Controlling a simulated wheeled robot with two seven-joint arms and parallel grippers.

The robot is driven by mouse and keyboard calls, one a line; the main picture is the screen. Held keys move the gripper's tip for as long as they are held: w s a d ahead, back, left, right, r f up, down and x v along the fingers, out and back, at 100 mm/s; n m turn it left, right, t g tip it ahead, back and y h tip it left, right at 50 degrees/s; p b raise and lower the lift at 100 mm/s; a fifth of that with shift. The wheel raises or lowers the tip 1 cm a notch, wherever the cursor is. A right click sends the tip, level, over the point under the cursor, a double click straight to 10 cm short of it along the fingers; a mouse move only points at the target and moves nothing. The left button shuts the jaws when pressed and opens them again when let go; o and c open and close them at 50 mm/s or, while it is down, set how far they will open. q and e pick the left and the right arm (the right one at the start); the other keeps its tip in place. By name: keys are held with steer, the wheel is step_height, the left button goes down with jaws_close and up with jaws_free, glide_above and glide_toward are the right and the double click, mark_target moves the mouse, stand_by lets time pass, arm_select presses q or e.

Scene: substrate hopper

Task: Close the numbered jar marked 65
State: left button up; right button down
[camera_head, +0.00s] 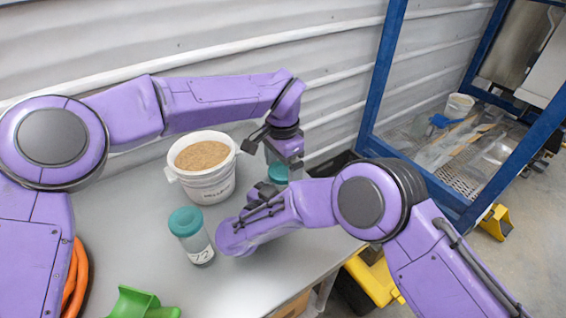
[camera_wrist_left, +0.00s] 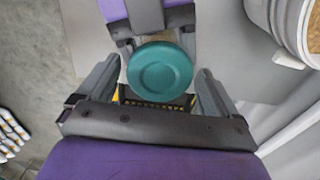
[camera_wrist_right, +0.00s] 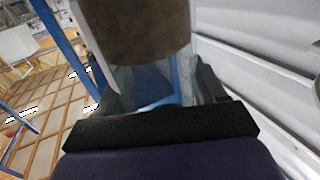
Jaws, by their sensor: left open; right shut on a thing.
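A teal lid (camera_head: 278,173) shows under my left gripper (camera_head: 278,158) in the head view. In the left wrist view the round teal lid (camera_wrist_left: 160,71) lies between the open fingers of my left gripper (camera_wrist_left: 160,88). My right gripper (camera_wrist_right: 155,85) is shut on a clear jar (camera_wrist_right: 150,85) with brown contents (camera_wrist_right: 138,28). In the head view my right arm hides most of this jar, and its number does not show. I cannot tell whether the lid is seated on it. Another clear jar (camera_head: 198,245) with a teal lid, marked 72, stands upright on the table.
A white bucket (camera_head: 207,185) of tan grains stands behind jar 72 on the grey table (camera_head: 150,262). A green scoop (camera_head: 140,303) and an orange hose (camera_head: 75,280) are at the front left. A blue-framed hopper (camera_head: 375,75) stands at right, beside a yellow object (camera_head: 375,280).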

arm_select(q)
steer(key=c, duration=1.1)
steer(key=m, duration=0.3)
steer(key=o, duration=1.2)
steer(key=shift+r, duration=2.3)
steer(key=shift+c, duration=0.5)
